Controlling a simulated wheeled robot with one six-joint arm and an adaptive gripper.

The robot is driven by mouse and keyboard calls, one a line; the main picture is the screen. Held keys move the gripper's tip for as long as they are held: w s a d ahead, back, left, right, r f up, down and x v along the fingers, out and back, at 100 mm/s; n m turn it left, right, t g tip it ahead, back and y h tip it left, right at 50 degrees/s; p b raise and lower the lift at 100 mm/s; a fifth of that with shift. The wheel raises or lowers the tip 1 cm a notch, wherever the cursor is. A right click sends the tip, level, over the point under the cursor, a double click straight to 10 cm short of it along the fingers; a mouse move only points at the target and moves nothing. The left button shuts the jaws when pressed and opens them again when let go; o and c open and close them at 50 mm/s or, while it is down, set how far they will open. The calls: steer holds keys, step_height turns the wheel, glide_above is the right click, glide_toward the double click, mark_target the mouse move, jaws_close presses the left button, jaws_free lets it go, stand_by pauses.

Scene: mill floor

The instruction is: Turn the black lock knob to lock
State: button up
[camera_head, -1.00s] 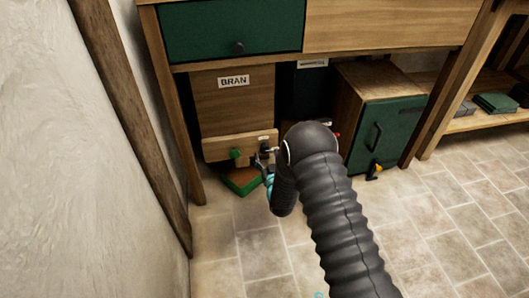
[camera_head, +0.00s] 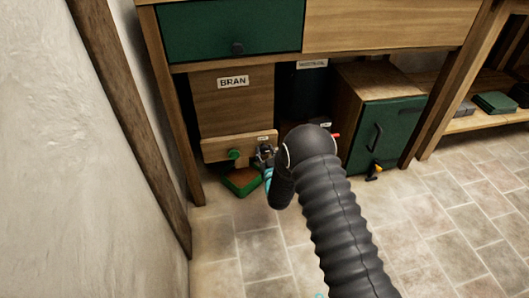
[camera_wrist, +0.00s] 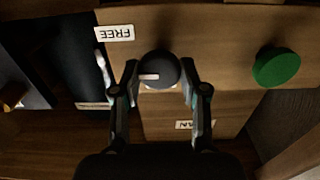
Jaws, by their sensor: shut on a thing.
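The black lock knob (camera_wrist: 160,70) is round, with a pale pointer mark reaching toward the left of the wrist view. It sits on a wooden board (camera_wrist: 225,50). My gripper (camera_wrist: 160,82) has one finger on each side of the knob and is shut on it. A white label reading FREE (camera_wrist: 114,33) appears upside down beyond the knob, to the upper left. In the head view my gripper (camera_head: 265,158) is at the right end of the board and hides the knob.
A green round knob (camera_wrist: 277,67) is on the same board, also visible in the head view (camera_head: 235,155). The BRAN bin front (camera_head: 232,100) is above the board. A green-door cabinet (camera_head: 385,140) stands right.

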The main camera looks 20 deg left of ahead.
steer(key=shift+s+a+n+b, duration=0.1)
steer(key=shift+n+b, duration=0.15)
steer(key=shift+n, duration=0.7)
steer(key=shift+s+a+n+b, duration=0.1)
steer(key=shift+n+b, duration=0.1)
steer(key=shift+n, duration=0.75)
steer(key=n, duration=0.5)
steer(key=shift+a+f, duration=0.1)
steer(key=n, duration=0.5)
steer(key=shift+s+a+f, duration=0.1)
steer(key=shift+n, duration=2.1)
steer(key=o, duration=1.1)
steer(key=shift+a, duration=0.1)
steer(key=shift+d, duration=0.25)
steer(key=v, duration=1.1)
steer(key=shift+s+d, duration=0.3)
steer(key=shift+d, duration=0.05)
